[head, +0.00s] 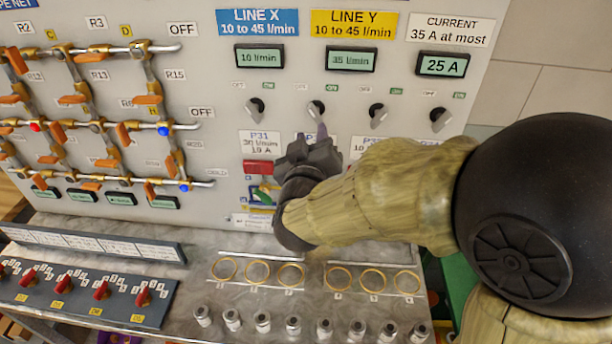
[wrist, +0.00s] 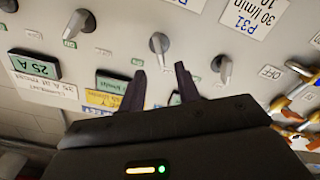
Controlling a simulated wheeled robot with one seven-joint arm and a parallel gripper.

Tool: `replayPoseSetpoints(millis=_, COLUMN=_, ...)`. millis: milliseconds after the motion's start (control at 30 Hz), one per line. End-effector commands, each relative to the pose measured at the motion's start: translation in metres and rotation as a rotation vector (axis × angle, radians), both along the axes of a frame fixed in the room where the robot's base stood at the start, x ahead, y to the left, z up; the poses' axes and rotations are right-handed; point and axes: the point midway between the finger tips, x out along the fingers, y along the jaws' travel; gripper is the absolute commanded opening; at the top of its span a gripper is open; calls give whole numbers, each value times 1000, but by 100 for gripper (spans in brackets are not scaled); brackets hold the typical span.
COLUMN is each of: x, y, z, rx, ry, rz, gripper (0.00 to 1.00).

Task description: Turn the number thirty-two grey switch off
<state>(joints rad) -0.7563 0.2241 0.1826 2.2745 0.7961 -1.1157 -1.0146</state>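Four grey switches sit in a row on the upright panel. The leftmost switch (head: 255,107) is above a P31 label (head: 259,142). The second switch (head: 316,108) has its own label mostly hidden behind my gripper, so I cannot read its number. It shows in the wrist view (wrist: 159,43), where the picture is upside down. My gripper (head: 318,138) is just below this second switch. In the wrist view my gripper (wrist: 160,72) has its fingers apart, with nothing between them and the second switch just beyond. I cannot tell for sure which side its handle points to.
The third switch (head: 377,112) and fourth switch (head: 440,119) are to the right. Displays (head: 351,60) are above the row. A red block (head: 258,167) is under P31. The metal shelf (head: 250,300) below carries rings and small knobs.

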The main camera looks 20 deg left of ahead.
Motion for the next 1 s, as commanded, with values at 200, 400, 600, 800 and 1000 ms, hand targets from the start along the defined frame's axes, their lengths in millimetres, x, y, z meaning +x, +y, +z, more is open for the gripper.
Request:
replayPoseSetpoints(millis=200, x=-44, y=-10, z=-2, rx=1, ry=-3, rz=4, gripper=33)
replayPoseSetpoints(millis=400, x=-79, y=-18, z=-1, rx=2, ry=-3, rz=3, gripper=33)
replayPoseSetpoints(millis=600, x=-95, y=-23, z=0, rx=0, ry=-1, rz=1, gripper=33)
replayPoseSetpoints(millis=800, x=-96, y=-23, z=0, rx=0, ry=-1, rz=0, gripper=33)
replayPoseSetpoints(millis=1000, x=-91, y=-25, z=-3, rx=6, ry=12, rz=3, gripper=33)
